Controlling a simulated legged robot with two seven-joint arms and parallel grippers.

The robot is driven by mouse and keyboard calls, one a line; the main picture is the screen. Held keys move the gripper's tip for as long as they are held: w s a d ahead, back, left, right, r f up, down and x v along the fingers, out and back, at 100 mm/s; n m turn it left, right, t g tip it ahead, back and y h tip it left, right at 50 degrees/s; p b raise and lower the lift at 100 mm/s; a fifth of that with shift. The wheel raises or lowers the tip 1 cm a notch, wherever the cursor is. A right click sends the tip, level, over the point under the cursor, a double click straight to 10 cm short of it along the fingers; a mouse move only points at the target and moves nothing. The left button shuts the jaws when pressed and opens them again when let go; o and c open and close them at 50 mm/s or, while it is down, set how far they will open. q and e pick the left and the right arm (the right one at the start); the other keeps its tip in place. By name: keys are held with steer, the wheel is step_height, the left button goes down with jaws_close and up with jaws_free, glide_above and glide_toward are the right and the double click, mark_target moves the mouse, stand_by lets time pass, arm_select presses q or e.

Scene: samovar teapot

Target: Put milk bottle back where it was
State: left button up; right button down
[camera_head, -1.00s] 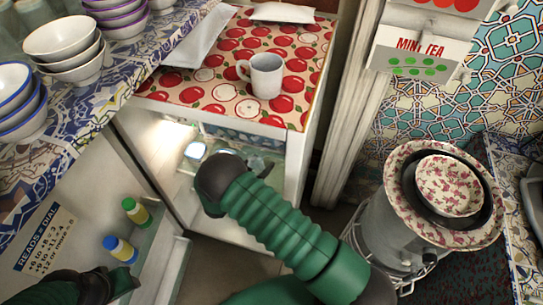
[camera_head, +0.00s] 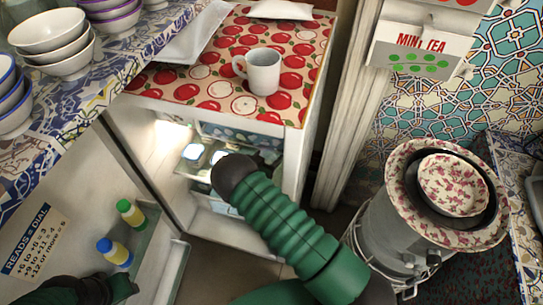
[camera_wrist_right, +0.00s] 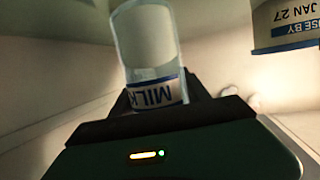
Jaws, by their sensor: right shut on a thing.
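The milk bottle (camera_wrist_right: 148,45) is clear glass with white contents and a blue-and-white MILK label. In the right wrist view it stands between the fingers of my right gripper (camera_wrist_right: 157,98), which is shut on it; the label reads upside down there. In the head view my right arm reaches into the lit, open fridge (camera_head: 172,138) below the apple-patterned top. My right gripper (camera_head: 266,156) is mostly hidden behind its own wrist, and I cannot make out the bottle clearly. My left gripper (camera_head: 122,288) is at the lower left, beside the fridge door; its fingers are unclear.
Another container (camera_wrist_right: 287,28) with a USE BY label is at upper right in the wrist view. The fridge door (camera_head: 105,190) stands open, with a blue-capped bottle (camera_head: 114,252) and a green-capped bottle (camera_head: 131,213). A white mug (camera_head: 264,72) stands on the fridge top.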

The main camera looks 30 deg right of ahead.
steer(key=c, duration=0.5)
jaws_free()
steer(key=shift+r, duration=0.1)
steer(key=shift+s+a+r, duration=0.1)
steer(key=shift+a+r, duration=0.05)
steer(key=shift+a, duration=0.2)
steer(key=p+v, duration=0.2)
steer(key=v, duration=0.9)
steer(key=shift+s+a, duration=0.1)
